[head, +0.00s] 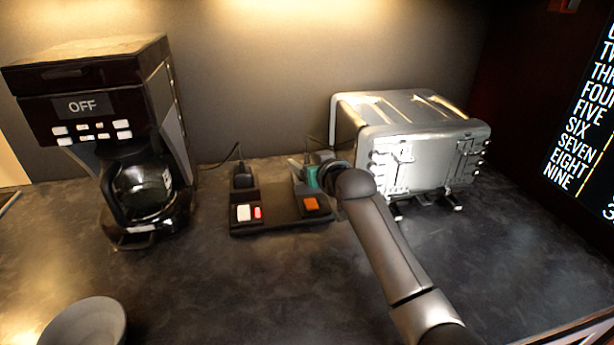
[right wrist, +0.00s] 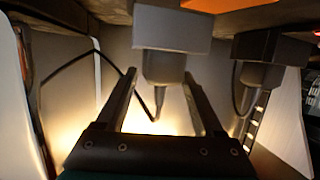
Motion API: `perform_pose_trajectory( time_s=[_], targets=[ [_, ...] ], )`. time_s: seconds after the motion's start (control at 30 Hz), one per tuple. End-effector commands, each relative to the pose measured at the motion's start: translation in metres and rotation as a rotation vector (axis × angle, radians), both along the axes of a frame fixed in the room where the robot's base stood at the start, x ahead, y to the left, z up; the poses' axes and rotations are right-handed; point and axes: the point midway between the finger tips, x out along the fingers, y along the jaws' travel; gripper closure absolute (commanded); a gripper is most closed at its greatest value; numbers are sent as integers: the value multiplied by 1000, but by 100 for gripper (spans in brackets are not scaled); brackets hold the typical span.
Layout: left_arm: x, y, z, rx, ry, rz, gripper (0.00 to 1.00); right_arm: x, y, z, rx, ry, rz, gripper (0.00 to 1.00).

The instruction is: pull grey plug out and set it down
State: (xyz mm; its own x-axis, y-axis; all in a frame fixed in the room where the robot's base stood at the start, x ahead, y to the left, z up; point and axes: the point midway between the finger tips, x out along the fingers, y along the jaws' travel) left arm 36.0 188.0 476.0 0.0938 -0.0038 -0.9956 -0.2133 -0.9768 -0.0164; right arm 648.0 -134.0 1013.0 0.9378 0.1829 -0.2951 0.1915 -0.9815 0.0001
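The grey plug (right wrist: 163,68) hangs in the middle of the right wrist view, which shows the scene upside down. It looks to be still at the power strip (head: 275,222); its prongs are hidden. My right gripper (right wrist: 160,76) is open, with one fingertip on each side of the plug's narrower part and small gaps visible. In the head view my right gripper (head: 303,172) is over the strip's right end, and the grey plug there is mostly hidden by it. My left gripper is not in view.
A black plug (head: 243,176) stands in the strip's left end; a black plug also shows close by in the right wrist view (right wrist: 268,60). A coffee maker (head: 100,130) stands left, a silver toaster oven (head: 420,150) right, a bowl (head: 85,325) front left.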

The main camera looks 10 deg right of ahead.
Motion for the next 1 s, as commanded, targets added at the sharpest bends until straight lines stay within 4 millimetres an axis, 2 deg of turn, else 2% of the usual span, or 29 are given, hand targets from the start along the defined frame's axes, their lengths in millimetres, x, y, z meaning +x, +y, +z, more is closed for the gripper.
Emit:
perform_pose_trajectory(
  time_s=[0.07,0.6,1.0],
  targets=[
    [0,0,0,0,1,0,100,0,0,0,0,0,0,40],
    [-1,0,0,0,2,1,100,0,0,-1,-1,2,-1,100],
    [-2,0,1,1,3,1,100,0,-1,2,-2,3,-1,100]
  ],
)
